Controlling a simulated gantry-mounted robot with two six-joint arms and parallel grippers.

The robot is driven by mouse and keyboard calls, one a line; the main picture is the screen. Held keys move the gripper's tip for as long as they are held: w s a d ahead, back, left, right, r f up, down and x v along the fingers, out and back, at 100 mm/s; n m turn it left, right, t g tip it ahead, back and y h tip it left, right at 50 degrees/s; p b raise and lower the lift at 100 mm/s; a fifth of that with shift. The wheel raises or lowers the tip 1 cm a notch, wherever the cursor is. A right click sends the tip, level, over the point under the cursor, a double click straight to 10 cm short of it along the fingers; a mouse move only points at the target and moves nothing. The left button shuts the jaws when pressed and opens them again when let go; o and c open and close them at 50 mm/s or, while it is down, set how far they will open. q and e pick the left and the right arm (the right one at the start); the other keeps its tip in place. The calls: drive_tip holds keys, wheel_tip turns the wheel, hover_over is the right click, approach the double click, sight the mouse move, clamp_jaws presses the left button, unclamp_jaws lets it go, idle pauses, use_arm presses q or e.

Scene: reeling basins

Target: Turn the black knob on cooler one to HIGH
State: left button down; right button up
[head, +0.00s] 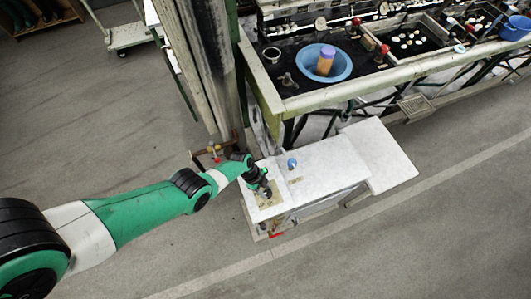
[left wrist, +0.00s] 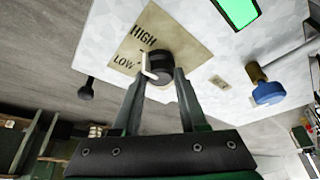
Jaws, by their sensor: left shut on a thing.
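The cooler (head: 330,158) is a low white box on the floor below the basin bench. Its black knob (left wrist: 161,66) stands on a beige plate (left wrist: 189,41) printed HIGH and LOW in the left wrist view. A white pointer (left wrist: 147,65) sits at the knob's side near the two words; I cannot tell exactly which it marks. My left gripper (left wrist: 158,78) is shut on the knob, one finger on each side. In the head view the gripper (head: 265,187) reaches down to the cooler's left end and hides the knob. My right gripper is not in view.
A blue-handled valve (left wrist: 269,93) stands on the cooler close to the knob, also visible in the head view (head: 291,163). A green panel (left wrist: 238,11) is nearby. The bench (head: 275,95) holds a blue basin (head: 337,64). Open floor lies in front.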

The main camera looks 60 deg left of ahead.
use_arm(q)
drive_tip(key=shift+c, duration=2.2)
unclamp_jaws()
drive_tip(key=shift+r, duration=0.1)
drive_tip(key=p+v, duration=1.1)
drive_tip(key=shift+r, duration=0.2)
drive_tip(key=shift+a, duration=0.1)
